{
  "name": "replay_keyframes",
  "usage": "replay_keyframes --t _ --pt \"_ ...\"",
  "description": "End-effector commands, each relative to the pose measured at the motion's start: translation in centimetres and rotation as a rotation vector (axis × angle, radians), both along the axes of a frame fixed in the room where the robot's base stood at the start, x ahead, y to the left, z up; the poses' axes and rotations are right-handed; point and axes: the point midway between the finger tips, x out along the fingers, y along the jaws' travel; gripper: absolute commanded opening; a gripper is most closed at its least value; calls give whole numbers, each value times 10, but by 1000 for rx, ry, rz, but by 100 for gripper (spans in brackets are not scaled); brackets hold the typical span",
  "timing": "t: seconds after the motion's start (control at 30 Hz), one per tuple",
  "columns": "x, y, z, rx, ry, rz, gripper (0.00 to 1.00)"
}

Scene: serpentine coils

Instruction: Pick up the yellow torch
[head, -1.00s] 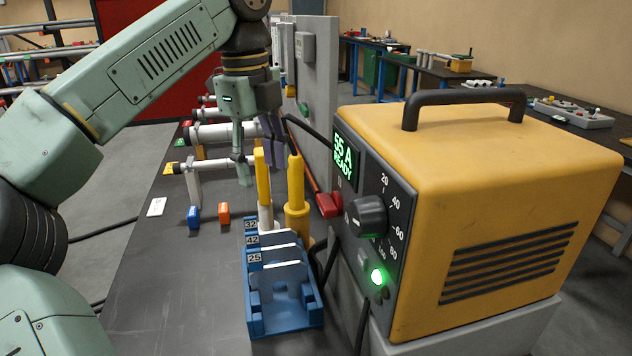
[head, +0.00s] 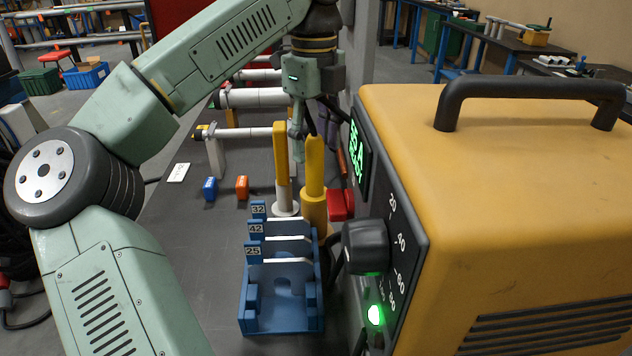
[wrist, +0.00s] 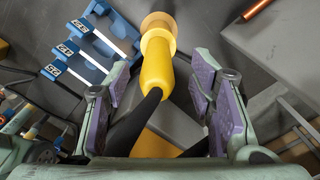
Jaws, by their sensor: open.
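The yellow torch (head: 314,172) stands upright in a yellow holder (head: 313,208) behind the blue rack, with a black cable at its top. In the wrist view the torch (wrist: 157,76) points away from me, its black cable coming back between my fingers. My gripper (head: 312,128) is at the torch's upper end. In the wrist view my gripper (wrist: 155,85) is open, one purple-padded finger on each side of the torch's near end, with gaps on both sides. The arm partly hides the torch's top in the head view.
A second yellow post (head: 281,155) on a white base stands just left of the torch. The blue rack (head: 252,300) with numbered slots is in front. The large yellow welder (head: 520,200) stands close on the right.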

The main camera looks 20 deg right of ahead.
Motion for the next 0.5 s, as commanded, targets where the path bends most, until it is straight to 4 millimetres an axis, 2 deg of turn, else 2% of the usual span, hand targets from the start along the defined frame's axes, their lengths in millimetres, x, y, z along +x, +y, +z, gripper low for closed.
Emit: replay_keyframes --t 0.27,0.5 --pt "-1 0 -18 -3 1 -2 50" --pt "-5 1 -47 -3 2 -4 50"
